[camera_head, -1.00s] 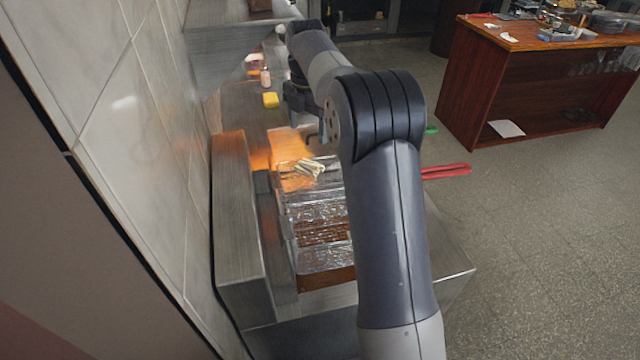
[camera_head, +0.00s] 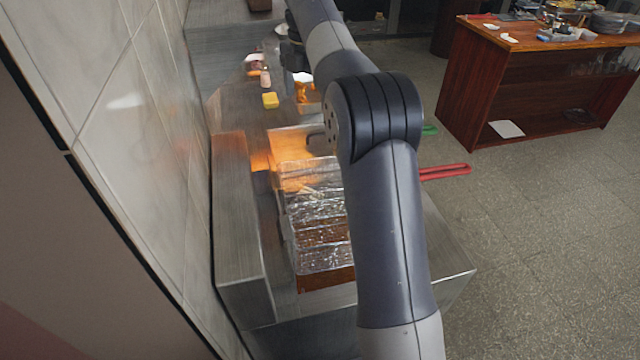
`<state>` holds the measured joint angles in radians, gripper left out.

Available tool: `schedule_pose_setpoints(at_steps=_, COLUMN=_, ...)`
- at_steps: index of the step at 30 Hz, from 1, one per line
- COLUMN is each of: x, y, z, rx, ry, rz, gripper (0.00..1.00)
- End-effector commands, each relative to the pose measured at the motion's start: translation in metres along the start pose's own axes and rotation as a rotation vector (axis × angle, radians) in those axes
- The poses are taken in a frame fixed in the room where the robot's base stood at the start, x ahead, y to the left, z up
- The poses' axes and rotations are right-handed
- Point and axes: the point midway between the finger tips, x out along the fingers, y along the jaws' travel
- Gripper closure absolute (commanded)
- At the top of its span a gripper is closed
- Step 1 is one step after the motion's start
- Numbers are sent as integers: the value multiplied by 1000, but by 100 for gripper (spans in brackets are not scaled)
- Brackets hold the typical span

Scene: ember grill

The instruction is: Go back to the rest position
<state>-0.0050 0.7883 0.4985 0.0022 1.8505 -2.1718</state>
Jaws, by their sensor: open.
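My arm rises through the middle of the picture and bends away toward the far end of the counter. Its dark wrist part shows at the upper left of the arm, above the counter. My gripper's fingers cannot be made out; they are hidden behind the arm or out of the picture. The grill (camera_head: 318,233), with shiny, foil-like bars, lies below and left of the arm. Its far part glows orange, and small pale pieces (camera_head: 306,188) lie there, blurred in the glow.
A tiled wall (camera_head: 130,130) runs close along the left. A yellow block (camera_head: 270,100) and a small bottle (camera_head: 265,77) stand on the counter behind the grill. Red tongs-like handles (camera_head: 445,172) stick out right. A wooden table (camera_head: 520,95) stands at right; the floor between is clear.

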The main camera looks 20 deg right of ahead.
Motion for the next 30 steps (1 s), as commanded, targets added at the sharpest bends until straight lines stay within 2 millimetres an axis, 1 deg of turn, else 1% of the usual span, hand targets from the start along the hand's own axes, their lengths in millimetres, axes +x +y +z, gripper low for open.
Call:
schedule_pose_setpoints(at_steps=3, x=-11, y=0, z=0, rx=0, ry=-1, rz=1, gripper=12)
schedule_pose_setpoints(at_steps=6, x=-16, y=0, z=0, rx=0, ry=0, rz=0, gripper=12)
schedule_pose_setpoints(at_steps=17, x=-18, y=0, z=0, rx=0, ry=0, rz=-1, gripper=12)
schedule_pose_setpoints(at_steps=23, x=-6, y=0, z=0, rx=0, ry=2, rz=-2, gripper=12)
schedule_pose_setpoints(at_steps=26, x=6, y=0, z=0, rx=0, ry=2, rz=-3, gripper=12)
schedule_pose_setpoints(at_steps=30, x=27, y=-1, z=-1, rx=0, ry=3, rz=-4, gripper=12)
